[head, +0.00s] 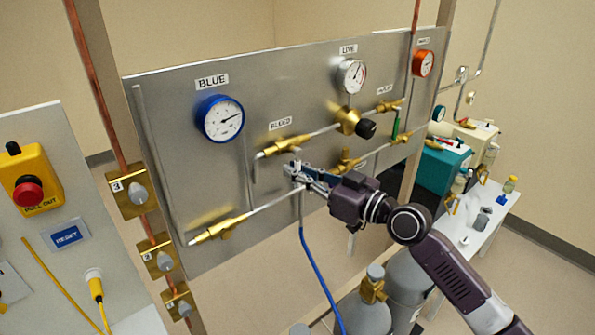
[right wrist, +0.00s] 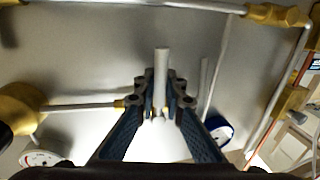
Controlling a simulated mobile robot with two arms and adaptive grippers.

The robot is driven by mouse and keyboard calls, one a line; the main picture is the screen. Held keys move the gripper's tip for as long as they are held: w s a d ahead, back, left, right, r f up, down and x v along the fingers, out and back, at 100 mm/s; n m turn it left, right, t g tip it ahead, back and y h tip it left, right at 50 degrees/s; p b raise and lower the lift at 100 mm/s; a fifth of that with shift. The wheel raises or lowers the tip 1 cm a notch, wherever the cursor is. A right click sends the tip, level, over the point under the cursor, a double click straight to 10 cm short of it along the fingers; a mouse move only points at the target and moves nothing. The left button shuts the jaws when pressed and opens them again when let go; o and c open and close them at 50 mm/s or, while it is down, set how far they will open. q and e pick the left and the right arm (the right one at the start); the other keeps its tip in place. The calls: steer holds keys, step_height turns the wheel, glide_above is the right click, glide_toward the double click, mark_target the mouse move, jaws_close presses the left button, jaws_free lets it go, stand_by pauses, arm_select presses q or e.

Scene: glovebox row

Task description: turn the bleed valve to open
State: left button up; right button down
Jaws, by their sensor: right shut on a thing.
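The metal panel (head: 200,95) carries brass fittings and pipes, with a label that appears to read BLEED (head: 281,123) above one pipe run. My right gripper (head: 296,172) is at the panel, below that label. In the right wrist view my right gripper (right wrist: 161,108) is shut on a pale grey lever (right wrist: 161,65), which I take to be the bleed valve's handle. The lever stands between the two blue fingers, its free end sticking out past them. The valve's body is mostly hidden by the fingers. My left gripper is not in view.
A blue-rimmed gauge (head: 220,118), a white gauge (head: 351,75) and an orange gauge (head: 423,63) sit on the panel. A blue hose (head: 318,265) hangs below my gripper. A black knob (head: 366,128) is close above right. Grey cylinders (head: 365,312) stand below.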

steer(key=shift+d+f+n+b, duration=0.15)
steer(key=shift+n+b, duration=0.15)
steer(key=shift+b, duration=0.35)
steer(key=n+b, duration=0.1)
steer(key=b, duration=0.1)
steer(key=w+d+n+b, duration=0.1)
steer(key=n+b, duration=0.1)
steer(key=b, duration=0.1)
steer(key=shift+h, duration=0.3)
steer(key=shift+w+d+r+n+b, duration=0.1)
steer(key=shift+d+r+n+b, duration=0.2)
steer(key=shift+n+b, duration=0.25)
steer(key=shift+w+d+r+n+h+b, duration=0.1)
steer(key=shift+r+n+h+b, duration=0.1)
steer(key=shift+n, duration=0.3)
steer(key=shift+w+d+r+n+h+b, duration=0.1)
steer(key=shift+n+h+b, duration=0.1)
steer(key=shift+n, duration=0.25)
steer(key=c, duration=2)
jaws_free()
